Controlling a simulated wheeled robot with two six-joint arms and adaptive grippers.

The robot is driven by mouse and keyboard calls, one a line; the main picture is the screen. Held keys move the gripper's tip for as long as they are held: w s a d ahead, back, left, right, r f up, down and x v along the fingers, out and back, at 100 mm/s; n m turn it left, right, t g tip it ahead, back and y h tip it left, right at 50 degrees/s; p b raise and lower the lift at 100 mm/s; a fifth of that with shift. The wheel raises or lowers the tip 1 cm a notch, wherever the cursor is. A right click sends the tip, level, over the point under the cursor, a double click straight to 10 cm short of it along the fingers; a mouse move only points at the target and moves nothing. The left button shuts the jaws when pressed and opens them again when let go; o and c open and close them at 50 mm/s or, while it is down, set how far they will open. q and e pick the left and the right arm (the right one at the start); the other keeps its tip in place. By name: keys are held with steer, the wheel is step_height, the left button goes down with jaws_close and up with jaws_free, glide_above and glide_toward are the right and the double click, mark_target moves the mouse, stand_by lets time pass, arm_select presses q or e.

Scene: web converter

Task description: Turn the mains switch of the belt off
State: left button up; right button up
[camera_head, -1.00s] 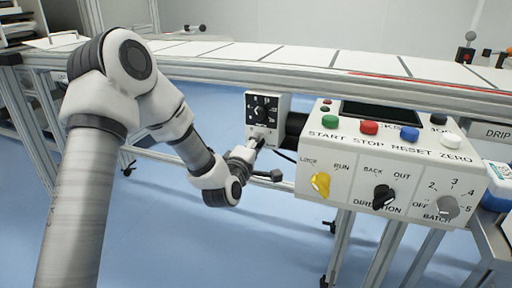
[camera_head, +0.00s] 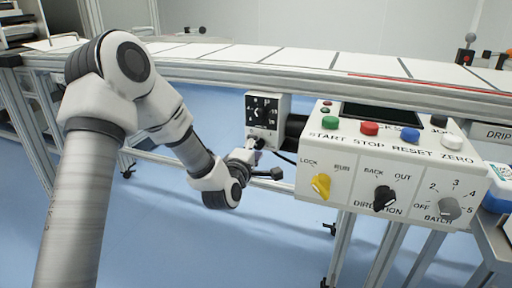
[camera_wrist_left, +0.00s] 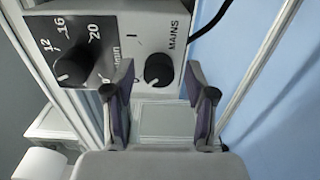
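The mains switch (camera_wrist_left: 158,70) is a small black round knob on a light grey box, beside the word MAINS in the left wrist view. A white mark shows at its lower-left edge. My left gripper (camera_wrist_left: 160,97) is open, its two dark fingers apart on either side of the knob, with a gap to it. In the head view the left gripper (camera_head: 256,152) is just under the small grey box (camera_head: 284,104) below the belt (camera_head: 300,59). The switch is too small and covered to make out there. My right gripper is not in view.
A larger black dial (camera_wrist_left: 72,62) with numbers sits beside the switch. To the right in the head view is a control panel (camera_head: 335,205) with coloured buttons and a yellow knob (camera_head: 321,186). A dark cable (camera_wrist_left: 212,20) runs from the box. Blue floor lies below.

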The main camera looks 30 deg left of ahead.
arm_select(q)
steer(key=v, duration=0.7)
steer(key=shift+s, duration=0.25)
stand_by(0.3)
